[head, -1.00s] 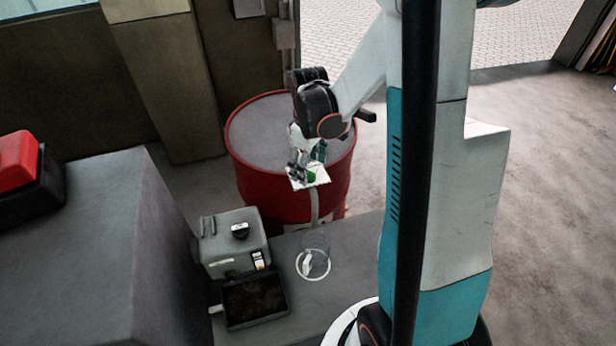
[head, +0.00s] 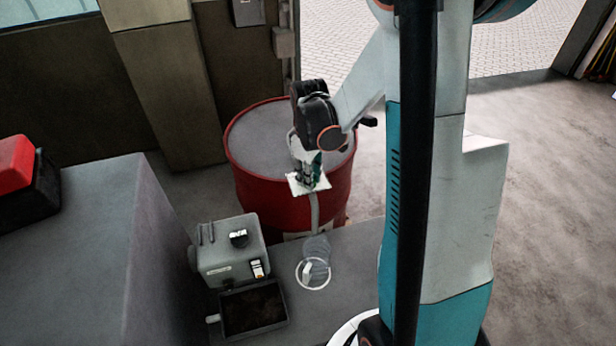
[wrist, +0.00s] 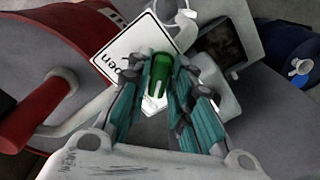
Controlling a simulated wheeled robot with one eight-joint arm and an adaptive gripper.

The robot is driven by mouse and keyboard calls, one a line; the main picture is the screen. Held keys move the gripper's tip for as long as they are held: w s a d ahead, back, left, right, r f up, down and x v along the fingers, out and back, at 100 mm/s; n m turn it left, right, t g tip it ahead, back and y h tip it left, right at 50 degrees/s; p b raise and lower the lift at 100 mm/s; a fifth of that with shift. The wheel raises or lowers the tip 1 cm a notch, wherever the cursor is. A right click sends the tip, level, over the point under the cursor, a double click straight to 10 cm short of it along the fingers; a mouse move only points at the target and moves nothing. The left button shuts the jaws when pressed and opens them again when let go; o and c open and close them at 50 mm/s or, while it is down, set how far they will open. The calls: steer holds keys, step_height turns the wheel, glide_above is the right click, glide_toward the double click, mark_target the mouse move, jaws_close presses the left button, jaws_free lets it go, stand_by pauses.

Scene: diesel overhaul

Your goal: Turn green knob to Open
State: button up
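The green knob (wrist: 161,74) sits in front of a white square plate (wrist: 126,50) lettered "Open", in the wrist view. My gripper (wrist: 161,66) has its teal fingers on either side of the knob, their tips beside it. Whether both fingers press on the knob cannot be told. In the head view my gripper (head: 311,176) points down at the white plate (head: 296,184), in front of the red drum. The fingers hide nearly all of the knob there. Part of the plate's lettering is covered in the wrist view.
The red drum (head: 254,190) stands behind the plate. A grey box with a black dial (head: 225,262), a dark tray (head: 252,309) and a clear cylinder (head: 316,255) are on the grey surface below. A large grey block (head: 80,250) is at left. Floor at right is clear.

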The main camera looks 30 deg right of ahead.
steer(key=shift+c, duration=0.7)
steer(key=shift+f+m+b, duration=0.15)
steer(key=shift+m+b, duration=0.3)
steer(key=shift+m, duration=0.55)
steer(key=m+b, duration=0.2)
steer(key=m, duration=0.4)
steer(key=shift+d, duration=0.1)
steer(key=m+b, duration=0.1)
steer(key=m, duration=0.3)
steer(key=shift+s, duration=0.1)
steer(key=m, duration=0.4)
steer(key=shift+d+b, duration=0.15)
steer(key=shift+b, duration=0.25)
steer(key=o, duration=1.5)
steer(key=shift+o, duration=0.2)
